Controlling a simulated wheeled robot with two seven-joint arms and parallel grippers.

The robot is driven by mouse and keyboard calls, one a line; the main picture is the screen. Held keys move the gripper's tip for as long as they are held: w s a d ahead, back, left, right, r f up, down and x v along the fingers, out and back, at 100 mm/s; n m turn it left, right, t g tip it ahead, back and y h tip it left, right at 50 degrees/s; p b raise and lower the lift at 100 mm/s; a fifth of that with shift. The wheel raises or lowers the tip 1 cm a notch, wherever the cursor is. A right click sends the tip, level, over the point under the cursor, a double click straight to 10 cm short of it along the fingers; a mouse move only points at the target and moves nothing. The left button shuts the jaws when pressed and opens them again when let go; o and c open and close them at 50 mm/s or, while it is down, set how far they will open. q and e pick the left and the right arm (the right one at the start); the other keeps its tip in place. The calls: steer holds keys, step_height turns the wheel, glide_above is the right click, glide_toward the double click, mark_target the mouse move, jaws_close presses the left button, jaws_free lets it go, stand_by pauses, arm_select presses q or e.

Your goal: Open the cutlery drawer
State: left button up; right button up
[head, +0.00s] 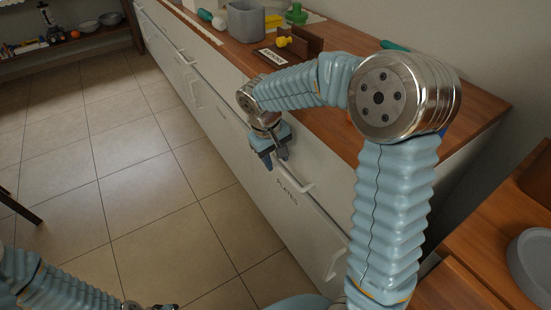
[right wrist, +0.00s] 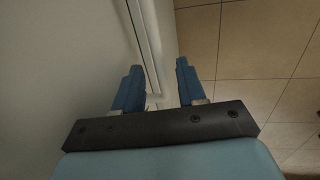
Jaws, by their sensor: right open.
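My right gripper (head: 272,162) is open at the front of the white drawer cabinet (head: 235,130), fingers pointing down. It is beside the far end of a pale bar handle (head: 298,186). Below that handle, the drawer front is lettered PLATES. In the right wrist view, the open fingers (right wrist: 157,72) appear on either side of a pale bar (right wrist: 148,40) along the front; contact cannot be told. No cutlery lettering can be read. The drawers look shut. My left gripper (head: 160,306) is mostly cut off at the bottom edge.
The wooden worktop (head: 325,108) holds a grey container (head: 246,20), a yellow object (head: 284,41), a small sign (head: 271,56) and other clutter. More handles line the cabinet, including a near one (head: 335,264). The tiled floor (head: 110,150) in front is clear.

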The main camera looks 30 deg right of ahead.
steer(key=shift+f, duration=0.3)
jaws_close()
stand_by(0.3)
